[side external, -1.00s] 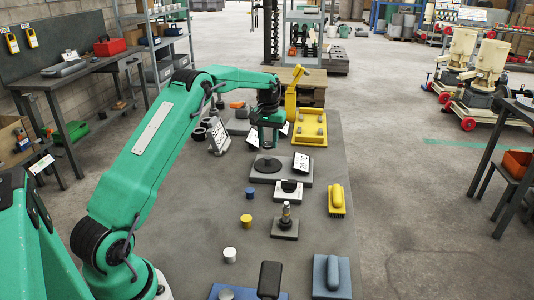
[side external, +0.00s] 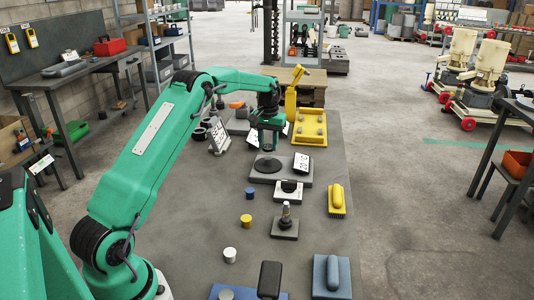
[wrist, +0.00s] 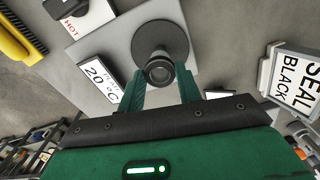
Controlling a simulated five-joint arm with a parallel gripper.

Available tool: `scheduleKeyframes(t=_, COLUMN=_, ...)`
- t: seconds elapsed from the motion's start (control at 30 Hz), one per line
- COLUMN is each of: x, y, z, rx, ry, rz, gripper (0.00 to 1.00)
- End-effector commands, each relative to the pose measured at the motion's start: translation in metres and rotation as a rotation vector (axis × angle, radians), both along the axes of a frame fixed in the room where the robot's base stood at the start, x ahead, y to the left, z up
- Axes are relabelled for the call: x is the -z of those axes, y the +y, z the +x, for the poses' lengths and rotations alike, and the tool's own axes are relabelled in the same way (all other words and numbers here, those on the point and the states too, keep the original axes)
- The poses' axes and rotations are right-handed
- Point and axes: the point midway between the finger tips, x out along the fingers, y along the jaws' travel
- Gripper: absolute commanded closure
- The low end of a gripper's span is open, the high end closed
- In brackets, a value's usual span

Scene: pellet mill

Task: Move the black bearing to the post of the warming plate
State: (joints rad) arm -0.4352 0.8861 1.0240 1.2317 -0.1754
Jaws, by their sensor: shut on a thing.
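My gripper (wrist: 160,88) shows two green fingers shut on the black bearing (wrist: 160,71), a small dark ring held at the fingertips. In the side external view, my gripper (side external: 268,144) hangs above the warming plate (side external: 285,179), a grey slab with a round black disc (side external: 267,165) and a tilted panel reading 20 °C (side external: 302,163). In the wrist view, the bearing overlaps the lower edge of the disc (wrist: 160,36). The bearing is hard to make out in the side external view.
A white block marked HOT (wrist: 88,18) stands beside the plate. Nearer are a dark block with an upright stud (side external: 285,224), a yellow brush (side external: 337,200) and small blue and yellow cylinders. A SEAL BLACK sign (wrist: 294,78) stands to the right in the wrist view.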

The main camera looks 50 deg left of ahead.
Motion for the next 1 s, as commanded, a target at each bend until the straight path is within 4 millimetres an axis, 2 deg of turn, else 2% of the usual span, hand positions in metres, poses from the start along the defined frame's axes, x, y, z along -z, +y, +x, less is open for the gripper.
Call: scheduleKeyframes(t=1.0, x=0.014, y=0.0, z=0.0, rx=0.0, ry=-0.001, rz=0.001, gripper=1.0)
